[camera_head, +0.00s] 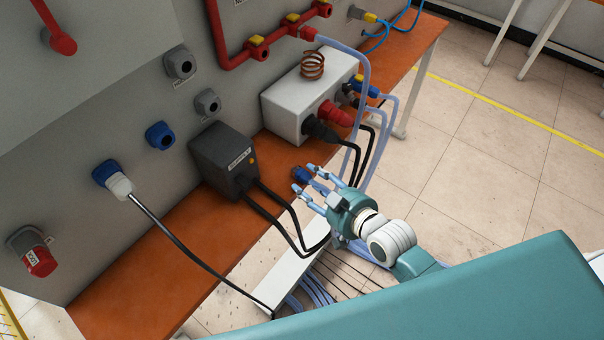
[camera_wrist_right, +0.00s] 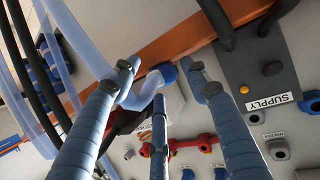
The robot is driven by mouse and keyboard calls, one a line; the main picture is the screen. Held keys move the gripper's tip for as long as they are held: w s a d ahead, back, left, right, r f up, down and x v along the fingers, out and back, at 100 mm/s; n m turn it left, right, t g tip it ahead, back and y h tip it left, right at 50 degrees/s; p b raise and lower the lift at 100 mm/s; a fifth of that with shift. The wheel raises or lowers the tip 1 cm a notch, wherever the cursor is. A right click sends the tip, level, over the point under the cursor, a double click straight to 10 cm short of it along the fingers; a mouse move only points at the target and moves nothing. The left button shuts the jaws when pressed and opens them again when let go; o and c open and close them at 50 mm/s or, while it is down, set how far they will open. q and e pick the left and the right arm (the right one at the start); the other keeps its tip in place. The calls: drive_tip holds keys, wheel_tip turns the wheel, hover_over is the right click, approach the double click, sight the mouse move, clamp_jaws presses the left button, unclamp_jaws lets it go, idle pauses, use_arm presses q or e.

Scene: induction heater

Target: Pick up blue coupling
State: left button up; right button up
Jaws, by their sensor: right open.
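A blue coupling (camera_head: 301,174) on the end of a pale translucent hose lies at the front edge of the orange bench, right of the dark supply box. In the right wrist view the blue coupling (camera_wrist_right: 169,72) shows just beyond the fingertips, with its hose curving between the fingers. My right gripper (camera_head: 304,183) has its fingers spread around the coupling end; it also shows in the right wrist view (camera_wrist_right: 160,80), open. I cannot tell whether a finger touches the coupling or hose. My left gripper is not in view.
The dark supply box (camera_head: 224,158) stands left of the gripper, its black cables hanging close by. A white heater box (camera_head: 312,100) with a copper coil (camera_head: 313,65) stands behind. Another blue coupling (camera_head: 365,87) is on that box. Hoses and cables hang right of the fingers.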

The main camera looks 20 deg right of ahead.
clamp_jaws()
drive_tip(key=shift+f, duration=0.1)
